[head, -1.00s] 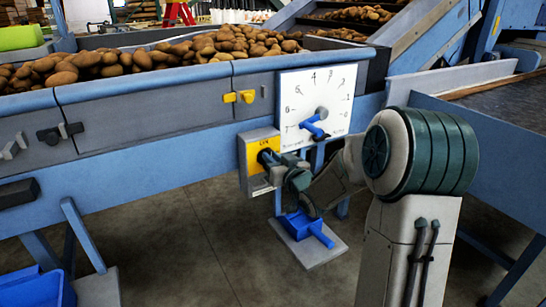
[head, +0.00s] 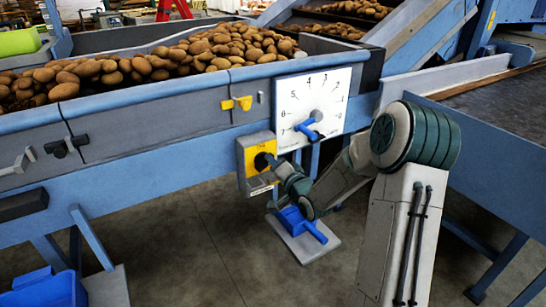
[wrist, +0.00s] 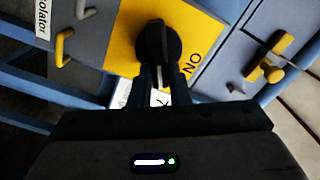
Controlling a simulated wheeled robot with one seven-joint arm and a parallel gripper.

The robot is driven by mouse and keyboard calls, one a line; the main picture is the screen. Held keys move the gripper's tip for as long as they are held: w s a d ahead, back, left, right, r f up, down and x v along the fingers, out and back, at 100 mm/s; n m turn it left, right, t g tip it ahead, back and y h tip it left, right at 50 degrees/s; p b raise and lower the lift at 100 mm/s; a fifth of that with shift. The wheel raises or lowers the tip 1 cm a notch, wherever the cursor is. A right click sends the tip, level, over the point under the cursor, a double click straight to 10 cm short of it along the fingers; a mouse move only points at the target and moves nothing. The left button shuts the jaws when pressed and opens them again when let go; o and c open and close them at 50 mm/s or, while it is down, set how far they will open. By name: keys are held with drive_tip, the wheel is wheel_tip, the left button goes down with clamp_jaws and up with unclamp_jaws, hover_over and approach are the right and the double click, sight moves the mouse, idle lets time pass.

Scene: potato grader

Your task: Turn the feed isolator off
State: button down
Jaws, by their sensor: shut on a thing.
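The feed isolator is a grey box with a yellow plate (head: 258,144) on the blue frame of the grader, below the potato trough. Its black rotary knob (wrist: 157,42) stands out from the yellow plate in the wrist view; in the head view the knob (head: 262,161) is partly covered by my gripper. My gripper (wrist: 165,78) is shut on the knob's near end, with a dark finger on each side. The word "ON" is printed on the plate to the right of the knob in the wrist view. An "OFF" label cannot be made out.
A white dial plate with a blue handle (head: 309,130) is just right of the isolator. A yellow latch (head: 236,103) sits above left; a yellow hook (wrist: 63,48) shows in the wrist view. A blue pedal (head: 300,222) stands on the floor plate below.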

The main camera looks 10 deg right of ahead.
drive_tip(key=shift+d+f+m+p, duration=0.1)
drive_tip(key=shift+f+m+p, duration=0.15)
drive_tip(key=shift+m+p, duration=0.95)
drive_tip(key=shift+d+f+m+p, duration=0.15)
drive_tip(key=shift+m+p, duration=0.35)
drive_tip(key=shift+m, duration=1.3)
drive_tip(key=shift+f, duration=0.1)
drive_tip(key=c, duration=1.4)
unclamp_jaws()
drive_tip(key=shift+o, duration=0.2)
drive_tip(key=shift+a, duration=0.1)
drive_tip(key=shift+s, duration=0.1)
drive_tip(key=p+v, duration=0.1)
drive_tip(key=v, duration=1.2)
drive_tip(key=shift+s, duration=0.3)
